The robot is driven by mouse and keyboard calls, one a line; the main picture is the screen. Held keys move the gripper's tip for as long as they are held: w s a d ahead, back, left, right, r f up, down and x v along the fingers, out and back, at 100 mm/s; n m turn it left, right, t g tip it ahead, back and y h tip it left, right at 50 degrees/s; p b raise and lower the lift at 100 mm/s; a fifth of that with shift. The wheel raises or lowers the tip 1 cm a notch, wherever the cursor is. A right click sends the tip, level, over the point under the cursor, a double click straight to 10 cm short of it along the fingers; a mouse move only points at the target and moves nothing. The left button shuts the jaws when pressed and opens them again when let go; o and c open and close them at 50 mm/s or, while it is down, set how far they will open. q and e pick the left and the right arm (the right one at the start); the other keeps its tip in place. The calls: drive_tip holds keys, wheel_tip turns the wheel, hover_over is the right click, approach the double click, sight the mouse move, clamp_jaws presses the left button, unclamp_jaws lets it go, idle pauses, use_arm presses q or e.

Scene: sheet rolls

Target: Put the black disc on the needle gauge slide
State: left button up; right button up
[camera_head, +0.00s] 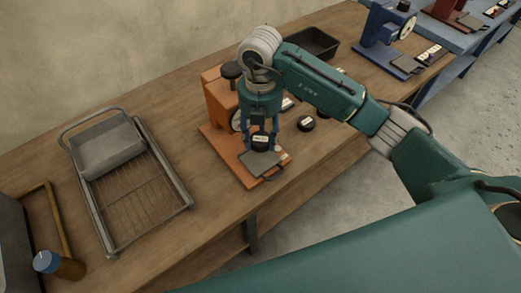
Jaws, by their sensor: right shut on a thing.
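The orange needle gauge (217,106) stands on the wooden table. Its round dial is partly hidden behind my right gripper. A flat grey plate, which looks like the slide (253,163), lies on the orange base in front of it. My right gripper (261,144) points down over the plate and is shut on a black disc (260,143) with a white label. The disc is at or just above the plate's rear part; I cannot tell whether they touch. My left gripper is not in view.
More black labelled discs (306,124) lie right of the gauge. A black tray (312,43) is behind them. A blue gauge (381,27) stands at far right.

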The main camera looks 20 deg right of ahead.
sight(261, 159)
wheel_tip(261, 159, down, 7)
drive_tip(key=shift+r+p, duration=0.2)
drive_tip(key=shift+p, duration=0.35)
drive_tip(key=shift+f, duration=0.4)
drive_tip(key=shift+f, duration=0.1)
drive_tip(key=o, duration=0.9)
